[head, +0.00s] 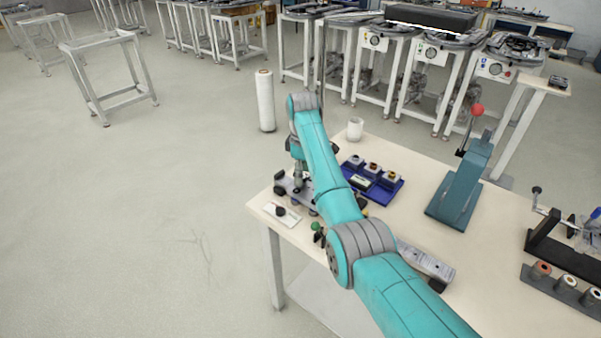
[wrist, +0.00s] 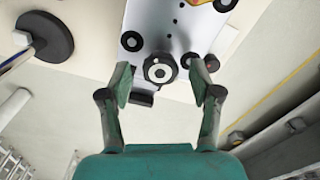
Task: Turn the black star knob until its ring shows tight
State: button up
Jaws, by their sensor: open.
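In the wrist view a black knob (wrist: 160,69) with a scalloped edge and a pale centre around a dark hex spot sits at the near edge of a light grey plate (wrist: 165,28). My gripper (wrist: 161,78) is open, with one finger on each side of the knob and a gap visible on both sides. No marking on a ring is readable. In the head view my gripper (head: 300,182) is over a grey fixture (head: 291,192) at the table's left corner. My arm and gripper hide much of it, and I cannot make out the knob there.
A larger black disc (wrist: 47,37) and a small red-tipped part (wrist: 212,63) flank the plate. On the table (head: 470,285) are a blue tray (head: 385,192), a teal lever press (head: 460,190) and a white plate with a black knob (head: 281,212).

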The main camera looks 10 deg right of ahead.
jog(key=c, duration=1.2)
jog(key=shift+o, duration=0.2)
jog(key=shift+m, duration=0.3)
jog(key=m, duration=1.1)
jog(key=shift+w+r+m, duration=0.1)
jog(key=shift+r+m, duration=0.05)
jog(key=shift+m, duration=0.15)
jog(key=m, duration=0.6)
jog(key=shift+r, duration=0.1)
jog(key=m, duration=0.6)
jog(key=shift+m, duration=0.4)
